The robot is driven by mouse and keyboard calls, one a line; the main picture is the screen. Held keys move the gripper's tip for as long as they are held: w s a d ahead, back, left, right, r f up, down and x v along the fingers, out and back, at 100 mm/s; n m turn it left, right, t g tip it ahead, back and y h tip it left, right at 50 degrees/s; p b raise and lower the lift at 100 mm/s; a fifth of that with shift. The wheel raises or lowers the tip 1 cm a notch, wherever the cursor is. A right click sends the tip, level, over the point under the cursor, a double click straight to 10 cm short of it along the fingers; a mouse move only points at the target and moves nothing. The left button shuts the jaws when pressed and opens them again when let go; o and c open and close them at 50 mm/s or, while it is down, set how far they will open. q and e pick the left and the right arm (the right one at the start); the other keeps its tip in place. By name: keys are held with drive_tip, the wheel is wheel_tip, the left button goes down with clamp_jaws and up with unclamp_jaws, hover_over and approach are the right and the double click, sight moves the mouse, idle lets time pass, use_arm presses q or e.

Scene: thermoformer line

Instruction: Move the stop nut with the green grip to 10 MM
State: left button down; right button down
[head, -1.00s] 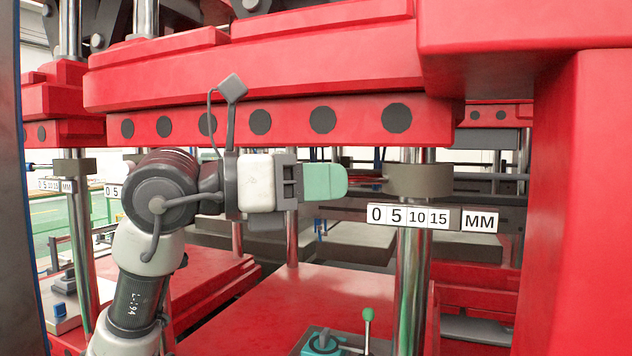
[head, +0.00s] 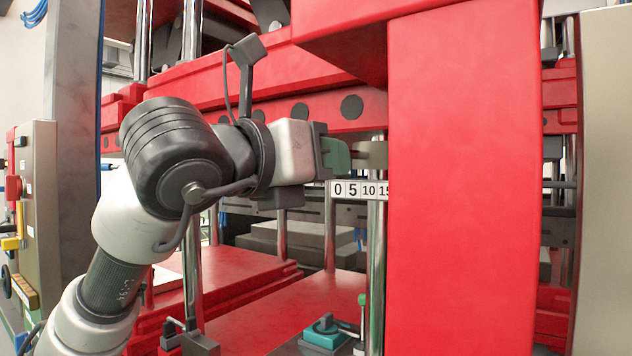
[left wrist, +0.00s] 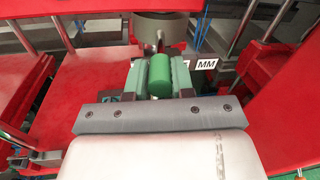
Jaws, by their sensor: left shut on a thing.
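My left gripper (head: 337,157) has green fingers and is at the stop nut (head: 370,155), a grey-brown ring around a steel column. In the left wrist view, my left gripper (left wrist: 161,68) is shut on the nut's green grip (left wrist: 161,77), a round cylinder between the two fingers. The nut (left wrist: 160,26) shows just beyond it, joined by a thin rod. The scale plate (head: 359,190) with 0, 5, 10 and 15 is below the nut. Its right end is hidden behind a red post. I cannot read the nut's setting. My right gripper is not in view.
The broad red post (head: 465,180) stands close on the right of the nut and covers part of it. A red press beam (head: 290,112) runs above my gripper. A teal-topped device (head: 325,332) with a green-knobbed lever stands below.

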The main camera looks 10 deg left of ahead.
use_arm(q)
drive_tip(key=shift+s+d+n+t+y, duration=0.25)
drive_tip(key=shift+d+n+t+y, duration=0.05)
drive_tip(key=shift+y, duration=0.1)
drive_tip(key=shift+d+b, duration=0.1)
drive_tip(key=shift+b, duration=0.25)
drive_tip(key=shift+r+y, duration=0.1)
drive_tip(key=shift+y, duration=0.2)
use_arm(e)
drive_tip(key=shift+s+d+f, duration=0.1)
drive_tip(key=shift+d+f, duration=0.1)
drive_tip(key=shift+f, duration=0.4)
use_arm(q)
drive_tip(key=c, duration=1)
unclamp_jaws()
drive_tip(key=shift+o, duration=0.2)
drive_tip(key=b+v, duration=0.2)
drive_tip(key=v, duration=0.9)
drive_tip(key=shift+b, duration=0.4)
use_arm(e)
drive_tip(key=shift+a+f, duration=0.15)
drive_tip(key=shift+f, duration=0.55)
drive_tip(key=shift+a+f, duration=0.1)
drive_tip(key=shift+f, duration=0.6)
